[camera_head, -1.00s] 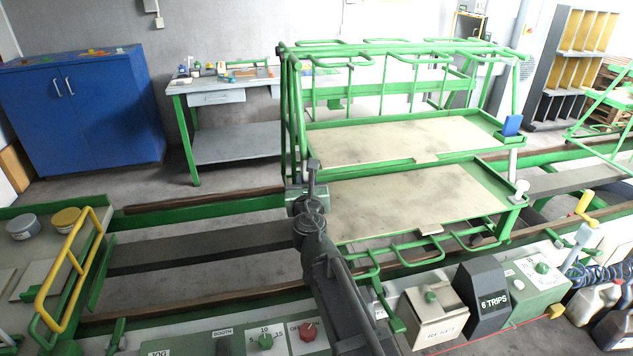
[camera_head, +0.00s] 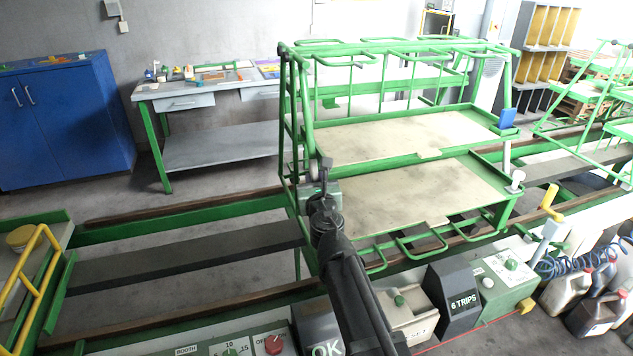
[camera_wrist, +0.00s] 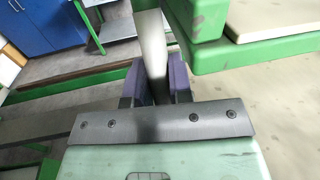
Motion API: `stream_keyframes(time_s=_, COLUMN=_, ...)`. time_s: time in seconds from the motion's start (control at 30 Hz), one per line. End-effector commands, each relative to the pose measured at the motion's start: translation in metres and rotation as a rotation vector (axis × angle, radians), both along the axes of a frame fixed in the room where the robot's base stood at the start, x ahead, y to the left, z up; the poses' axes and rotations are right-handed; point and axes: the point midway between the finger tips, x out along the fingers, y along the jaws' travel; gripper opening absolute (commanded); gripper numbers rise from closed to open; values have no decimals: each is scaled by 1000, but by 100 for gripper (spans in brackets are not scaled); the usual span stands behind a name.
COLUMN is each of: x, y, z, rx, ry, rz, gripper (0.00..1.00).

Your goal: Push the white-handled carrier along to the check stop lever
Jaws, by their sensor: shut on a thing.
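The carrier (camera_head: 410,160) is a green tube frame with two sloping beige shelves, standing on the rails. A white handle with a round knob (camera_head: 517,180) stands at its right end. My gripper (camera_head: 322,188) is at its left end. In the wrist view its purple-padded fingers (camera_wrist: 158,80) are shut on a pale upright handle (camera_wrist: 152,45), beside the carrier's green frame. A lever with a yellow grip (camera_head: 551,200) stands at the near rail, right of the carrier and apart from it. I cannot tell for sure that this is the check stop lever.
A "6 TRIPS" box (camera_head: 455,295) and a green control box (camera_head: 503,275) line the near side. Another green carrier (camera_head: 590,95) stands farther right. Jugs (camera_head: 592,310) stand at lower right. A workbench (camera_head: 215,92) and blue cabinet (camera_head: 65,120) are behind.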

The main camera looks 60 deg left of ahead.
Motion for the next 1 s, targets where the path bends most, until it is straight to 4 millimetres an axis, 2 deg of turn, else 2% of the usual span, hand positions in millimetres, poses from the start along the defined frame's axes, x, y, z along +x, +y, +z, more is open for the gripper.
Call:
stream_keyframes(time_s=0.1, x=3, y=0, z=1, rx=-1, ry=-3, rz=-7, gripper=0)
stream_keyframes(time_s=0.13, x=3, y=0, z=1, rx=-1, ry=-3, rz=-7, gripper=23)
stream_keyframes(time_s=0.27, x=3, y=0, z=1, rx=0, ry=-2, rz=-7, gripper=43)
stream_keyframes(time_s=0.3, x=3, y=0, z=1, rx=0, ry=-2, rz=-6, gripper=45)
stream_keyframes(time_s=0.53, x=2, y=0, z=0, rx=0, ry=-2, rz=-5, gripper=45)
stream_keyframes(time_s=0.67, x=-2, y=-9, z=0, rx=-1, ry=-2, rz=-4, gripper=45)
stream_keyframes(time_s=0.77, x=-9, y=-26, z=0, rx=-1, ry=-2, rz=-4, gripper=45)
stream_keyframes(time_s=1.0, x=-32, y=-82, z=0, rx=0, ry=-2, rz=-5, gripper=45)
